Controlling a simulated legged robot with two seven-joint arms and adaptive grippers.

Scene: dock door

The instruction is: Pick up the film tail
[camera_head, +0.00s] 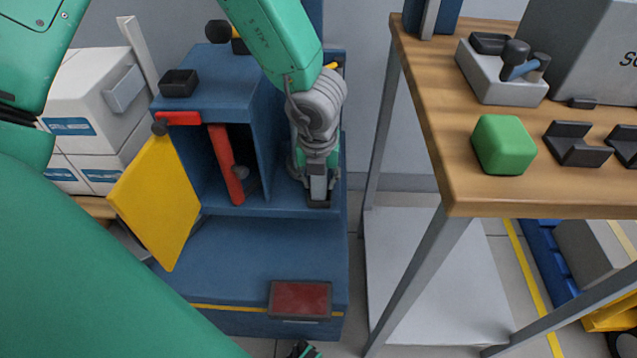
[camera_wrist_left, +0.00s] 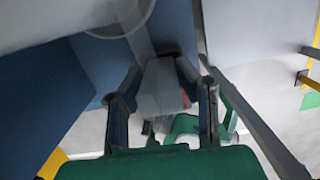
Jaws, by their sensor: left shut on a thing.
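My left gripper (camera_head: 318,196) points down at the right side of the blue machine (camera_head: 225,258), just in front of its upright part. In the left wrist view, the two dark fingers of my left gripper (camera_wrist_left: 165,100) are closed about a pale grey, see-through piece (camera_wrist_left: 160,88), which looks like the film tail. Its edges are blurred, and I cannot tell where it leads. In the head view the gripper and wrist hide most of it.
A yellow door (camera_head: 158,203) stands open left of the machine's recess, with a red bar (camera_head: 226,164) inside. A wooden table (camera_head: 455,180) stands right, holding a green block (camera_head: 503,145) and dark holders. White boxes (camera_head: 90,100) stand at left. A grey shelf (camera_head: 435,290) lies under the table.

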